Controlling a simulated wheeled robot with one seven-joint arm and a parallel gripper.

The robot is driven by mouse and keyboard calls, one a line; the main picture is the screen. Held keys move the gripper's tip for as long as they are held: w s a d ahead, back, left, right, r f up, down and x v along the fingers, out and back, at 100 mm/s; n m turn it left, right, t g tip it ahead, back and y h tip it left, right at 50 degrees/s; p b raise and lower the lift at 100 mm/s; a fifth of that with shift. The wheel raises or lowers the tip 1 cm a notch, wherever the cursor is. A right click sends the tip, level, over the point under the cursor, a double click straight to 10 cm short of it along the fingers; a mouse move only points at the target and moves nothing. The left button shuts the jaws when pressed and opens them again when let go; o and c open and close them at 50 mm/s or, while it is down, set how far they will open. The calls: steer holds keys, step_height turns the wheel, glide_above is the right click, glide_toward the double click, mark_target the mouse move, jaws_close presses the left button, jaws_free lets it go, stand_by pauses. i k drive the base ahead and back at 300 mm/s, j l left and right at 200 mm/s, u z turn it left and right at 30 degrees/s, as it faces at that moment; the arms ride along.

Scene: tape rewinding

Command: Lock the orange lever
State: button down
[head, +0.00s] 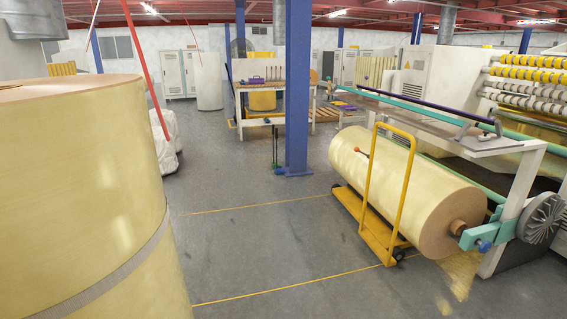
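A small lever with an orange tip (358,150) shows at the upper left of a large pale yellow roll (385,180), just left of the yellow handle frame. It is small, and I cannot tell what it is mounted on or whether it is locked. The roll lies along a machine (485,145) at the right. At its near end is a teal bracket (492,232) with a blue knob (484,246). My gripper is not in view.
A yellow cart (376,238) with an upright handle stands beside the roll. A huge upright roll (80,190) fills the left side. A blue column (298,90) stands mid-picture. The grey floor (265,245) between them is clear, with yellow lines.

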mark_target(357, 150)
steer(key=i, duration=1.95)
steer(key=i+z, duration=0.2)
steer(key=i, duration=0.3)
steer(key=i+j+z, duration=0.25)
steer(key=i, duration=0.2)
steer(key=i+j+z, duration=0.2)
steer(key=i, duration=0.3)
steer(key=i+j+z, duration=0.2)
steer(key=i, duration=0.25)
steer(key=j, duration=0.1)
